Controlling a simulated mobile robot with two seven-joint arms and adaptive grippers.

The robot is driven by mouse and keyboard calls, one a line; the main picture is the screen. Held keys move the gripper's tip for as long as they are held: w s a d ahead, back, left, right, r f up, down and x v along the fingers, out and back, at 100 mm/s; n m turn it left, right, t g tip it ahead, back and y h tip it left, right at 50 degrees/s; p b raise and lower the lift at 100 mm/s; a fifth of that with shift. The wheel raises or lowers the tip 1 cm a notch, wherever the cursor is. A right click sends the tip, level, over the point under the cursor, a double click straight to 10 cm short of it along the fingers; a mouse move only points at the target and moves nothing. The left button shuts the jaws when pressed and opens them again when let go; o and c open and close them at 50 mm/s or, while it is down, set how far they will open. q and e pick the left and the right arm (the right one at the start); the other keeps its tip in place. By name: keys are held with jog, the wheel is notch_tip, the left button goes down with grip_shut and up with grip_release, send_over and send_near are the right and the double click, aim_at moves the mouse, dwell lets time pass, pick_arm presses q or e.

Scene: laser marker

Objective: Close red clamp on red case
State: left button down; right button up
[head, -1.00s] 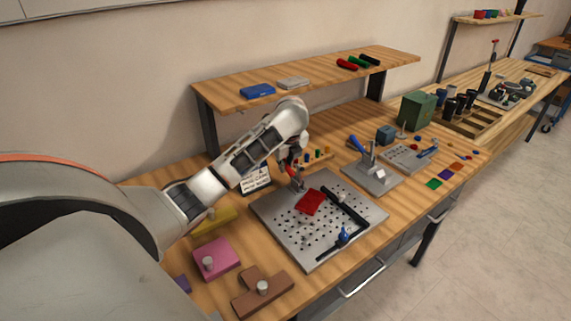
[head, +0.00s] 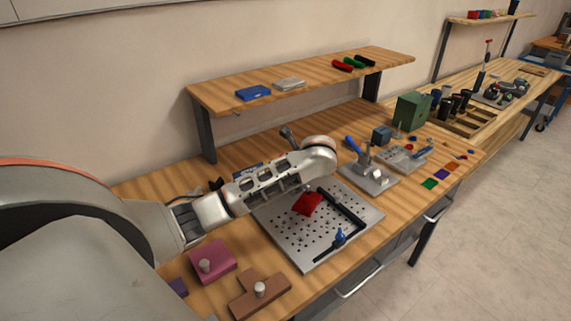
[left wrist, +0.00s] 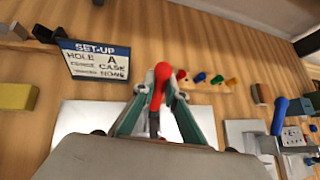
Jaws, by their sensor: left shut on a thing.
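The red clamp's red handle (left wrist: 160,85) stands upright in the middle of the left wrist view. My left gripper (left wrist: 160,90) has its two green-grey fingers closed in on the handle from both sides. The clamp's lower part is hidden behind the gripper body. In the head view, my left arm (head: 265,185) reaches over the far left part of a grey perforated plate (head: 290,245) and hides the clamp and the fingers. The red case (head: 307,205) lies on this plate, its far edge partly covered by my arm. My right gripper is not in view.
A set-up sign (left wrist: 98,62) stands behind the plate. A blue-handled press (head: 368,172) stands to the right. Pink (head: 212,260) and brown (head: 260,292) fixtures lie in front left.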

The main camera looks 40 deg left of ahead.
pick_arm(q)
jog(key=shift+w+a+r, duration=0.1)
jog(key=shift+a+r, duration=0.1)
jog(key=shift+r, duration=0.1)
jog(key=c, duration=2)
grip_release()
jog(key=shift+c, duration=0.2)
jog(key=shift+f, duration=0.1)
jog(key=shift+d, duration=0.1)
jog(key=v, duration=1.2)
